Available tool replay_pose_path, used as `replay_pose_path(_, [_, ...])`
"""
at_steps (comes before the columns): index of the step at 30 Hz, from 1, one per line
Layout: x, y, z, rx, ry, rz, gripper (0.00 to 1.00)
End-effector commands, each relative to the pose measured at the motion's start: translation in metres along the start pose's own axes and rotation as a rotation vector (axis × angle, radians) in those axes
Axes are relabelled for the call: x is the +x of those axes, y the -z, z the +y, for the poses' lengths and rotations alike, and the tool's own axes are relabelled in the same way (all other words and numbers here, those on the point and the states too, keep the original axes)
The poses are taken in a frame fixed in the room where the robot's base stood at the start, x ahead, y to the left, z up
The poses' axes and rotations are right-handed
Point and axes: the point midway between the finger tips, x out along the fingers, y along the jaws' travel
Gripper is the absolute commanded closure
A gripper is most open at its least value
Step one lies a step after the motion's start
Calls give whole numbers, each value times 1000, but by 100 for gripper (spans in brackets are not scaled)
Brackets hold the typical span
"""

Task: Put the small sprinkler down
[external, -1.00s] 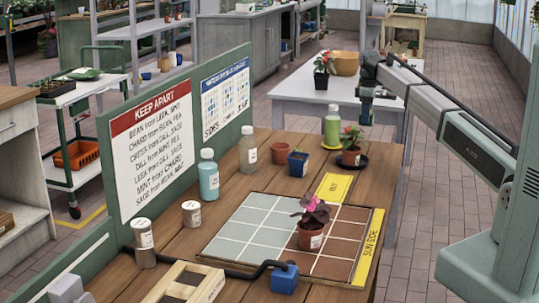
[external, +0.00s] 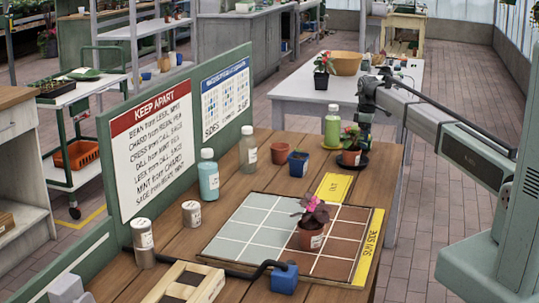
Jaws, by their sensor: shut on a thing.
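My gripper (external: 364,134) is at the back right of the wooden table, low beside the potted plant on the dark saucer. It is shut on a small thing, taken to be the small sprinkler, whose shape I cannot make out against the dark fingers. I cannot tell whether that thing touches the table.
A flowering plant in a terracotta pot (external: 351,157) stands on a dark saucer (external: 361,165) close by my gripper. A green bottle (external: 332,128), a blue pot (external: 298,164) and an empty terracotta pot (external: 279,153) stand to its left. The grid board (external: 245,236) carries a pink-flowered plant (external: 312,228).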

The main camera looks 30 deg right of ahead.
Motion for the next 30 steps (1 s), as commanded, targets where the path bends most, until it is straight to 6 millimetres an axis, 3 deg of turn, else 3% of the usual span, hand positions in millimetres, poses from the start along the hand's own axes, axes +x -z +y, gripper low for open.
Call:
replay_pose_path(6, [3, 0, 0, 0, 1, 0, 75])
replay_pose_path(7, [3, 0, 0, 0, 1, 0, 38])
replay_pose_path(14, [2, 0, 0, 0, 0, 0, 17])
replay_pose_path(23, [1, 0, 0, 0, 0, 0, 15])
replay_pose_path(30, [-25, 0, 0, 0, -1, 1, 15])
